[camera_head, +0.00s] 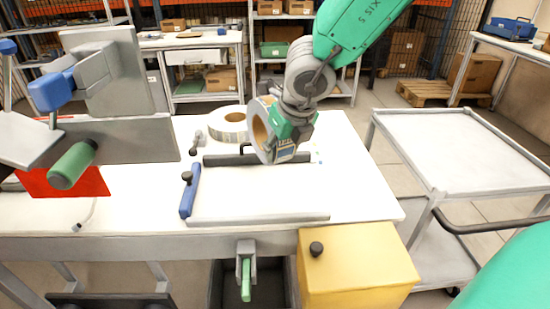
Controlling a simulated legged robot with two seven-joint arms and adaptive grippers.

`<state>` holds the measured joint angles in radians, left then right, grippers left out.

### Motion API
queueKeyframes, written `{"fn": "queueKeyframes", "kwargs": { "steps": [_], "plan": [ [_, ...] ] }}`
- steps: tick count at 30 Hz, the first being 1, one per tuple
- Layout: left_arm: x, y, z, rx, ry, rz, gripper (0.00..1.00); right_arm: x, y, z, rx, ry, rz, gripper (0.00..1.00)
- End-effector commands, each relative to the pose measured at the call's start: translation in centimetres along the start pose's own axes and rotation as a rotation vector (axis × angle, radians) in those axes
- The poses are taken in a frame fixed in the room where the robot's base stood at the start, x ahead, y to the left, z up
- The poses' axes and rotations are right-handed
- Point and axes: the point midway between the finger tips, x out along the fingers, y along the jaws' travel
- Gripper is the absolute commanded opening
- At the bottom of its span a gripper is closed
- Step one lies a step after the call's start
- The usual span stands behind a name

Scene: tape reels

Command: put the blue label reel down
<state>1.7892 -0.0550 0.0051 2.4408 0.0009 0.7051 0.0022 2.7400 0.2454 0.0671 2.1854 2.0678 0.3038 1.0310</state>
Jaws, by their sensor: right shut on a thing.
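My right gripper (288,121) comes down from the top right and is shut on the blue label reel (262,141). The reel is held on edge, its round face turned to the left, with a brown core and bluish labels on its lower rim. It hangs over the back of the white table (355,190), close to a dark bar; whether it touches anything below is unclear. Another pale reel (228,121) lies flat on the table just behind and left of it. The gripper hides part of the held reel. My left gripper is not in view.
A grey machine (120,140) with a green handle stands at the left. A yellow box (357,265) is at the front edge. The table's right part is clear. A grey cart (460,150) stands to the right.

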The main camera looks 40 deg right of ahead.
Motion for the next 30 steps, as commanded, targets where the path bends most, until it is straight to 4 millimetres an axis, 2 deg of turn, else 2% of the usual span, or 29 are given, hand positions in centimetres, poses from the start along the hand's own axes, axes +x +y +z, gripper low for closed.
{"fn": "queueKeyframes", "kwargs": {
  "steps": [2,9,14,21,29,30],
  "plan": [
    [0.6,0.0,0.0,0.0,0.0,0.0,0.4,0.6,-0.1,-0.1,0.026,-0.001,-0.015,0.0],
    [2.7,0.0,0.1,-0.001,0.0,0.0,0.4,4.6,0.0,-1.9,0.034,0.002,-0.022,0.0],
    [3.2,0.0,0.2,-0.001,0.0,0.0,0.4,5.9,-0.2,-2.4,0.036,0.001,-0.017,0.0],
    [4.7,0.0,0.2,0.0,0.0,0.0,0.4,8.8,-0.3,-3.6,0.036,0.001,-0.016,0.0],
    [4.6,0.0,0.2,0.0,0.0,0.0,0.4,9.0,-0.1,-3.7,0.036,0.001,-0.016,0.0],
    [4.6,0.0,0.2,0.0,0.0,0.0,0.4,9.0,-0.1,-3.8,0.036,0.003,-0.017,0.49]
  ]
}}
